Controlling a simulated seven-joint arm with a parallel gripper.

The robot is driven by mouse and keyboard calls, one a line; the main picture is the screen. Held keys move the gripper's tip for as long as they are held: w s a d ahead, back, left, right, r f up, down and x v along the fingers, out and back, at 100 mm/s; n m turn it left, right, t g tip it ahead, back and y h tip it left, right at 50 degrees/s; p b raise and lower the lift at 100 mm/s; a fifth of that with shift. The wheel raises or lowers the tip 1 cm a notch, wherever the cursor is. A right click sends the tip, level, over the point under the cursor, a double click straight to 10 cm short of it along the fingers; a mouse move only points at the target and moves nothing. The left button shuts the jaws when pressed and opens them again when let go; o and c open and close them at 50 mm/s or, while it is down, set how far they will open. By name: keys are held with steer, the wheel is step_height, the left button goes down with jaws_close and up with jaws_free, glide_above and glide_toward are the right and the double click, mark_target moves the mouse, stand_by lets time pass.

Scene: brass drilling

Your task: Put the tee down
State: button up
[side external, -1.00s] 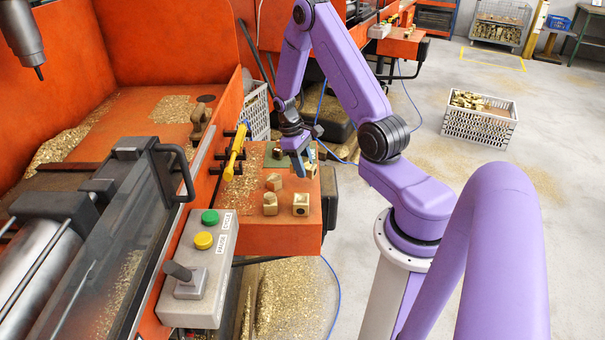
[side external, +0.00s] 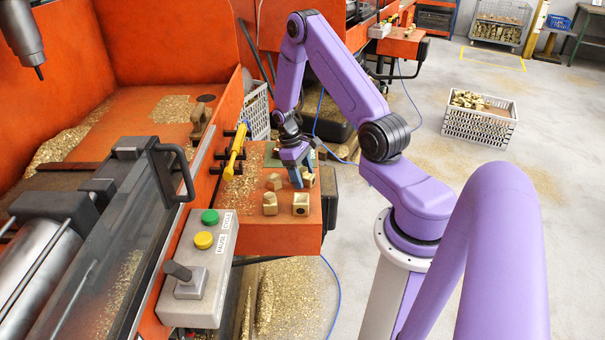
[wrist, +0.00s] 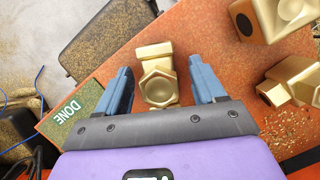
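A brass tee (wrist: 157,77) lies between the two blue fingers of my gripper (wrist: 162,68) in the wrist view, with a narrow gap on each side. My gripper is open around it. In the side view my gripper (side external: 298,178) points down over the orange table, and a tee (side external: 308,180) shows just right of the fingers. The green DONE mat (wrist: 77,114) is left of my gripper in the wrist view. The tee between the fingers is beside the mat, not on it. Whether it touches the table is hard to tell.
Other brass tees (side external: 300,204) (side external: 270,203) stand on the orange table (side external: 243,206) near its front. A yellow-handled tool (side external: 235,152) and a control box (side external: 200,270) flank the table's left. A white crate of brass parts (side external: 480,124) stands on the floor.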

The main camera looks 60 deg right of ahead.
steer(key=v, duration=1.2)
steer(key=a+r+n+t+h, duration=0.1)
steer(key=a+r+n, duration=0.3)
steer(key=a, duration=0.7)
steer(key=s+a+r+n+t, duration=0.1)
steer(key=s+a+r, duration=0.1)
steer(key=a, duration=0.3)
steer(key=s+a+r+n, duration=0.1)
steer(key=s+a+r, duration=0.15)
steer(key=a, duration=0.25)
steer(key=s+a+r+n, duration=0.1)
steer(key=s+a+n, duration=0.2)
steer(key=s, duration=0.6)
steer(key=s+a+r+n+t+y, duration=0.1)
steer(key=s+a+r+n, duration=0.1)
steer(key=s, duration=0.7)
steer(key=a+n, duration=0.1)
steer(key=a, duration=0.1)
steer(key=shift+s+a+r+n+t, duration=0.3)
